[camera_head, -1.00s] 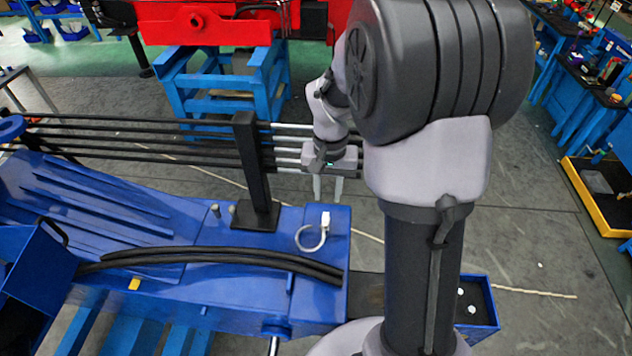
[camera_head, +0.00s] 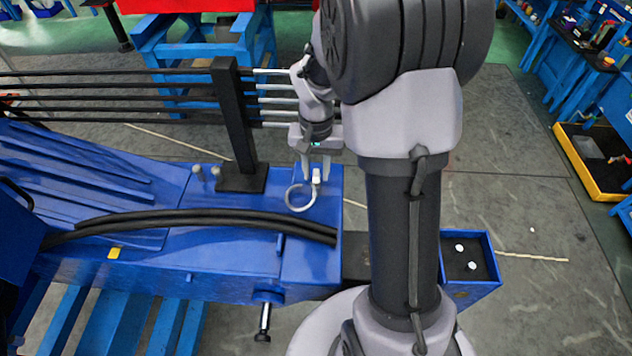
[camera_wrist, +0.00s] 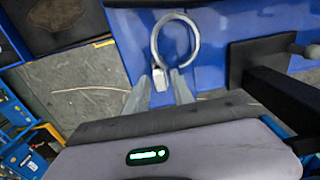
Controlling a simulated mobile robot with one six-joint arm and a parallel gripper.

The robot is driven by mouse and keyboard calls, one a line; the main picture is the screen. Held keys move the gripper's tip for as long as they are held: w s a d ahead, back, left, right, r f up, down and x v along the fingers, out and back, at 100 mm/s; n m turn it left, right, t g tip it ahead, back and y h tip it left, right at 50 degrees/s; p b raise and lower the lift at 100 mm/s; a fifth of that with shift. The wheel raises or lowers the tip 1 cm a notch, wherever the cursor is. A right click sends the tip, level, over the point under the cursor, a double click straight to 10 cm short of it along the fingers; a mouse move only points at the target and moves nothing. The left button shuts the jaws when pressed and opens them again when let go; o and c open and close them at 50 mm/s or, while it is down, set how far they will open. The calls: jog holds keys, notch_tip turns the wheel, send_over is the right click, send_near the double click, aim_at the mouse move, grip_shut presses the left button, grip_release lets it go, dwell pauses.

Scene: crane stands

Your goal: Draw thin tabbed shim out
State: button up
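A thin pale C-shaped ring with a white block-like tab, seemingly the shim (camera_head: 288,199), sits at the right end of the blue machine bed (camera_head: 220,262). The ring (camera_wrist: 196,38) and its tab (camera_wrist: 160,78) also show in the wrist view. My gripper (camera_head: 316,172) is over the bed's end with its two fingers apart. In the wrist view my gripper (camera_wrist: 160,90) has one finger on each side of the tab, with visible gaps. I cannot tell whether the fingertips are level with the tab.
A black post (camera_head: 236,125) with horizontal rods stands left of my gripper. Black curved hoses (camera_head: 190,218) lie in front of the ring. A small blue tray (camera_head: 492,258) with white discs is at the right. Open grey floor lies beyond.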

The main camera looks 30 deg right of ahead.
aim_at(316, 172)
grip_shut()
jog(key=shift+r+p, duration=2.45)
jog(key=shift+r, duration=0.85)
jog(key=shift+f, duration=0.1)
